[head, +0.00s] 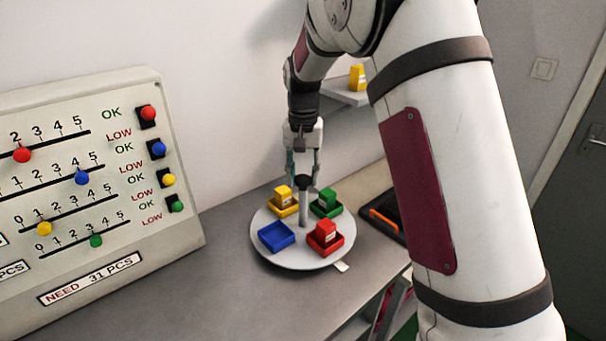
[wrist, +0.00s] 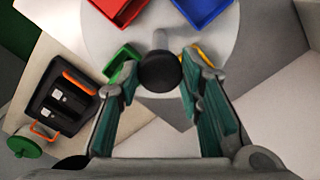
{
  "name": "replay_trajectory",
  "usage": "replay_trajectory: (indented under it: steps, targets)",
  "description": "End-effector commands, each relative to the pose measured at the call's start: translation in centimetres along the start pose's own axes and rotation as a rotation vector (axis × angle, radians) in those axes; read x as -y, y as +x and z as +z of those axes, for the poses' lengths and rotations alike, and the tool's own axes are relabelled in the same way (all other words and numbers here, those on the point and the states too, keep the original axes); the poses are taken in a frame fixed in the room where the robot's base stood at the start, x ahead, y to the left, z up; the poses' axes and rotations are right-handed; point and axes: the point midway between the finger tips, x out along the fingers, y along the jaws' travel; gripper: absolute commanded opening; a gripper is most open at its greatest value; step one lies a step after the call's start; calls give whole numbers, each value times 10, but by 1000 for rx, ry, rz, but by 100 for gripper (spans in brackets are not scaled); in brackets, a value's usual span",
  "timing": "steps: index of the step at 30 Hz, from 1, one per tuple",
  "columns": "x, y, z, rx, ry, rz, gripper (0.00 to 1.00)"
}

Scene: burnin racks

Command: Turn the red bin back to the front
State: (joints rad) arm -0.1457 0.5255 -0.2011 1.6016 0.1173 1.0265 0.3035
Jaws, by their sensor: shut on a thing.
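The red bin (head: 330,250) holds a red block (head: 325,233) and sits at the front right of the round white turntable (head: 290,262), near a white tab (head: 341,267) at its edge. The red bin also shows at the top of the wrist view (wrist: 118,10). A grey post (head: 303,209) with a black knob (wrist: 160,73) rises from the turntable's middle. My gripper (head: 303,180) is over the centre from above, its two fingers closed on the knob. In the wrist view, my gripper's fingertips (wrist: 160,80) lie on both sides of the knob.
The blue bin (head: 276,238) is empty at front left. The yellow bin (head: 284,211) and green bin (head: 326,212) hold blocks behind. A slider panel (head: 90,190) stands left. A shelf (head: 345,94) is behind.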

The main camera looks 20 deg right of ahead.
Motion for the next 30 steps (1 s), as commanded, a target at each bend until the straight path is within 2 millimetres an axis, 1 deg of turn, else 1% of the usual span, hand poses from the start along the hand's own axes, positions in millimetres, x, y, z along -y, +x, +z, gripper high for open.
replay_trajectory:
  steps: [2, 3, 5, 6, 15, 19, 23, 30]
  targets:
    - [1, 0, 0, -1, -1, -1, 0]
    - [1, 0, 0, -1, -1, -1, 36]
    - [1, 0, 0, -1, -1, -1, 50]
    - [1, 0, 0, 0, -1, -1, 55]
    - [0, -1, 0, -1, -1, -1, 55]
    - [0, -10, 0, -2, -1, -1, 55]
    - [1, -30, -1, -4, -1, -2, 55]
    - [1, -80, -1, -4, -1, -2, 55]
